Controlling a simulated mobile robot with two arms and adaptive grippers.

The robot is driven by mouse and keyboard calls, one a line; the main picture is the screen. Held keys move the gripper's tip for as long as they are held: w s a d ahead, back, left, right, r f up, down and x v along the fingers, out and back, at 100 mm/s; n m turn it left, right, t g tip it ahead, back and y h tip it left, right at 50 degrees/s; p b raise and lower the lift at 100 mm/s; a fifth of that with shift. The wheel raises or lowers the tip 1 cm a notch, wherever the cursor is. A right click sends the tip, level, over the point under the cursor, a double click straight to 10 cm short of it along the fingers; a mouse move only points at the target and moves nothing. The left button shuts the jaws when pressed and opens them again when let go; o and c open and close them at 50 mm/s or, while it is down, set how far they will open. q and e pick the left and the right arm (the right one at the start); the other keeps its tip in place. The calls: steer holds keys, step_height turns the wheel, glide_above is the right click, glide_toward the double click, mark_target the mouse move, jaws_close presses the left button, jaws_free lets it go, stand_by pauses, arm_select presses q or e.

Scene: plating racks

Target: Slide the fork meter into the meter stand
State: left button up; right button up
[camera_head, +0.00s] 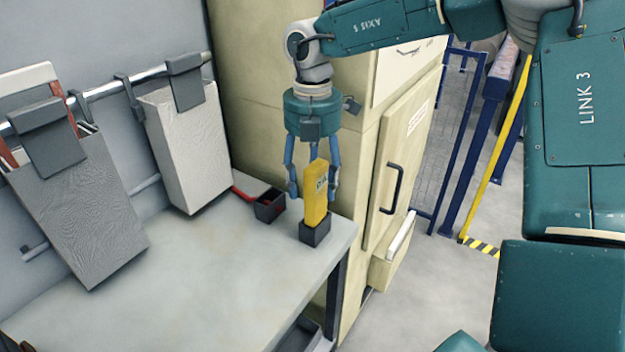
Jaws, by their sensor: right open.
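The yellow fork meter (316,196) stands upright near the right front corner of the grey table. Its lower end is inside the small dark meter stand (314,235), whose walls hide its bottom. My right gripper (314,190) comes down from above, with its blue fingers open on either side of the meter's upper part. I cannot tell whether any finger touches the meter. My left gripper is not in view.
A second dark box (269,206) with red leads stands left of the meter stand. Grey (80,205) and white (188,145) holders hang from a wall rail. A cream cabinet (285,95) stands behind the table (190,285), whose front middle is clear.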

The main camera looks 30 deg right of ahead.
step_height(320, 180, up, 12)
stand_by(0.4)
